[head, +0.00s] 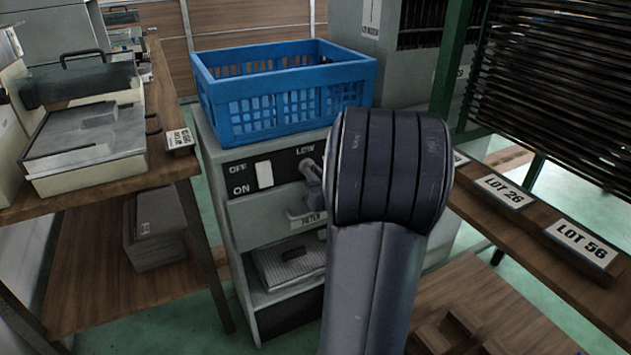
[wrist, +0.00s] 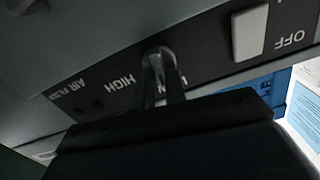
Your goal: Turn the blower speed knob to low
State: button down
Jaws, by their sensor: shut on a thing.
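The blower speed knob (wrist: 159,53) is on the dark control panel (wrist: 205,55) of the grey cabinet. In the wrist view, which shows the panel upside down, my gripper (wrist: 164,78) reaches up to the knob with its narrow fingers shut on it. The word HIGH shows beside the knob, and another label is mostly hidden behind the fingers. In the head view, my gripper (head: 310,174) is at the panel just below the word LOW. My arm hides the panel's right part. I cannot tell where the knob points.
A white on/off switch (head: 264,174) sits left of the knob. A blue crate (head: 270,122) stands on top of the cabinet (head: 240,225). A wooden bench (head: 95,195) stands at left. A shelf with lot labels (head: 505,192) is close on the right.

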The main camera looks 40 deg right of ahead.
jog(key=shift+n+b, duration=0.35)
jog(key=shift+n, duration=0.25)
jog(key=c, duration=1.4)
grip_release()
jog(key=shift+c, duration=0.2)
jog(key=p+v, duration=0.2)
jog(key=v, duration=0.8)
jog(key=shift+s, duration=0.4)
jog(key=shift+w, duration=0.1)
